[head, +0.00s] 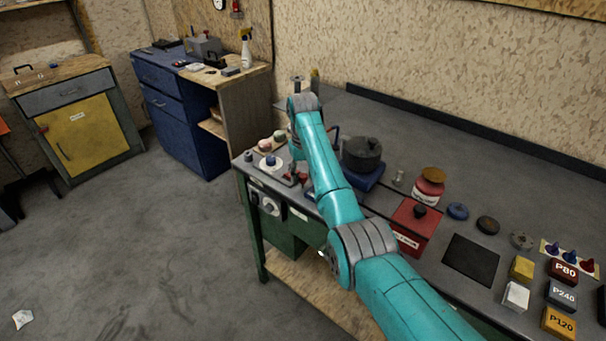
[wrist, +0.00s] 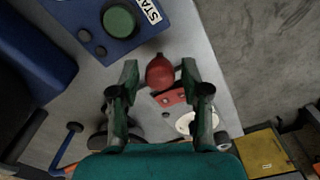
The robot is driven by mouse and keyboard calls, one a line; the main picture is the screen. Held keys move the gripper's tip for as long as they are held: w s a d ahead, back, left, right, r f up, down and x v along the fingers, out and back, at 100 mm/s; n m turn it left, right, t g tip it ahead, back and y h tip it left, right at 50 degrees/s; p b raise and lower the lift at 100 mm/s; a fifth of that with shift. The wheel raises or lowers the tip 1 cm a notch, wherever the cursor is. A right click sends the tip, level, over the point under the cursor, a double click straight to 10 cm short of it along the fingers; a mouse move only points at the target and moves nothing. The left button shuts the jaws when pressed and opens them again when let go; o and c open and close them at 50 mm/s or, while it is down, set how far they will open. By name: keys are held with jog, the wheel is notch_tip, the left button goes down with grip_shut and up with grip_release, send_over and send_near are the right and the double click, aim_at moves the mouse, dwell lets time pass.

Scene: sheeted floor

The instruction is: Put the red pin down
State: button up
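A rounded red piece, apparently the red pin (wrist: 160,72), shows between my fingertips in the wrist view. My gripper (wrist: 160,75) has its two dark green fingers apart on either side of it, with a narrow gap visible at each side. A flat red plate with small holes (wrist: 168,97) lies just below it in the picture; I cannot tell whether the pin touches it. In the head view my gripper (head: 296,174) is low over the near left end of the workbench, and my arm hides part of this spot. Another red cone-shaped piece (head: 587,265) stands at the far right.
A blue box with a green button (wrist: 118,20) and a white round dish (wrist: 186,122) are close by. A dark pot (head: 362,153), a red box (head: 414,226) and a black mat (head: 470,259) are further right. The bench's left edge is near my gripper.

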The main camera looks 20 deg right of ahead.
aim_at(303, 175)
jog(key=shift+r, duration=0.1)
notch_tip(303, 175, up, 12)
dwell(0.7)
